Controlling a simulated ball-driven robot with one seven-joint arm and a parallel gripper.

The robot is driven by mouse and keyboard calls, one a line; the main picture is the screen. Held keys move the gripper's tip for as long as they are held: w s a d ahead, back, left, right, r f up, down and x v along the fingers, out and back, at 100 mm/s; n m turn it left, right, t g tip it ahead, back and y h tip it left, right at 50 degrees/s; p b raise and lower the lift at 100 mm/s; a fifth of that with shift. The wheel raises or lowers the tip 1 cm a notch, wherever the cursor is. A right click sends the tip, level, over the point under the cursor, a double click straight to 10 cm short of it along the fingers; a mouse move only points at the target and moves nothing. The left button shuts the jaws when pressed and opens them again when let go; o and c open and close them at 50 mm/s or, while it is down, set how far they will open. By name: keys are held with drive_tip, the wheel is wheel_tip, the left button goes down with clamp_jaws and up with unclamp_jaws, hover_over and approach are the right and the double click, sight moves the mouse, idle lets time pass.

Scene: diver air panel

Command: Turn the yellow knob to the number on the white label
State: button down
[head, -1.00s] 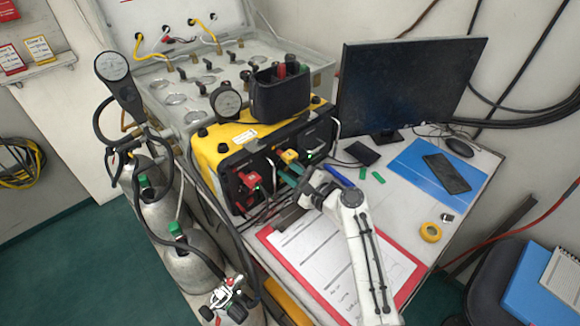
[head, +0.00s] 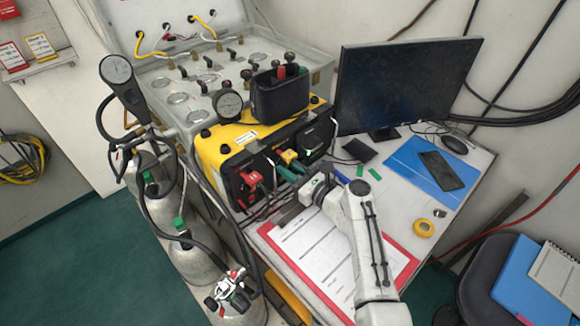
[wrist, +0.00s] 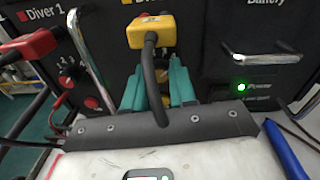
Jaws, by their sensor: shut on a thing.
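In the head view, my gripper (head: 291,169) reaches the front of the yellow-topped panel box (head: 215,150). A white label (head: 246,136) sits on the box's yellow top; its number is too small to read.
A red knob (wrist: 91,102) and red plug (wrist: 28,46) are at left under "Diver 1". A metal handle (wrist: 262,57) and green power light (wrist: 240,86) are at right. A clipboard (head: 315,255), blue pen (head: 342,177) and monitor (head: 405,85) are on the table.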

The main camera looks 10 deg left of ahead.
drive_tip(key=shift+d+f+m, duration=0.1)
drive_tip(key=shift+f+m, duration=0.15)
drive_tip(key=shift+m, duration=0.05)
drive_tip(key=c, duration=0.9)
unclamp_jaws()
drive_tip(key=shift+r, duration=0.15)
drive_tip(key=p+v, duration=0.1)
drive_tip(key=v, duration=0.9)
drive_tip(key=shift+s+d, duration=0.2)
drive_tip(key=shift+d, duration=0.1)
